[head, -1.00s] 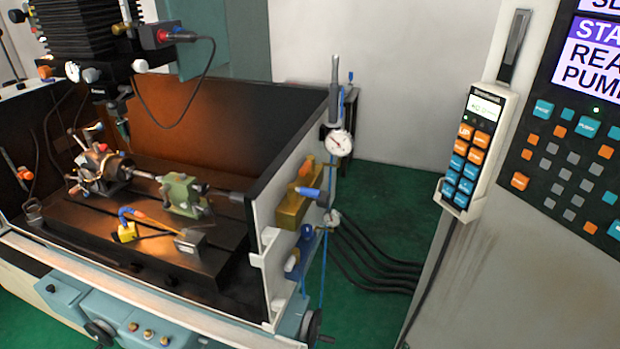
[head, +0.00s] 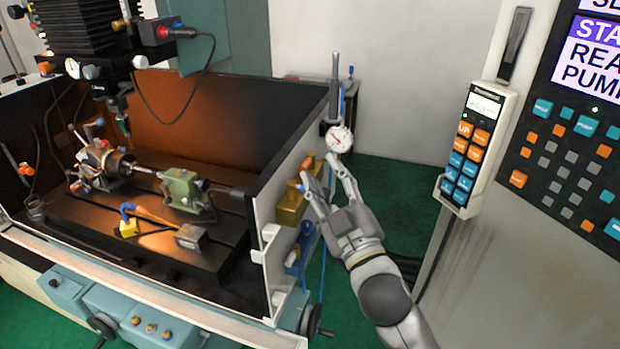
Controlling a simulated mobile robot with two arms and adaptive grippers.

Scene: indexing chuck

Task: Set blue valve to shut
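A brass valve block (head: 291,206) is fixed to the outer right wall of the machine enclosure. A small blue piece of the valve lever (head: 300,187) shows at its front, beside a fingertip of my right gripper; the rest of the lever is hidden by the gripper. My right gripper (head: 321,172) is open, its two fingers spread, one at the brass block and the other near the dial gauge. Contact with the lever cannot be told. A blue block (head: 306,243) with a pale handle (head: 291,262) sits lower on the same wall. My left gripper is not in view.
A dial gauge (head: 339,139) hangs just above my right gripper. A pendant (head: 474,150) and control panel (head: 580,165) stand at the right. A handwheel (head: 315,320) sticks out below. Green floor (head: 400,195) lies between machine and panel.

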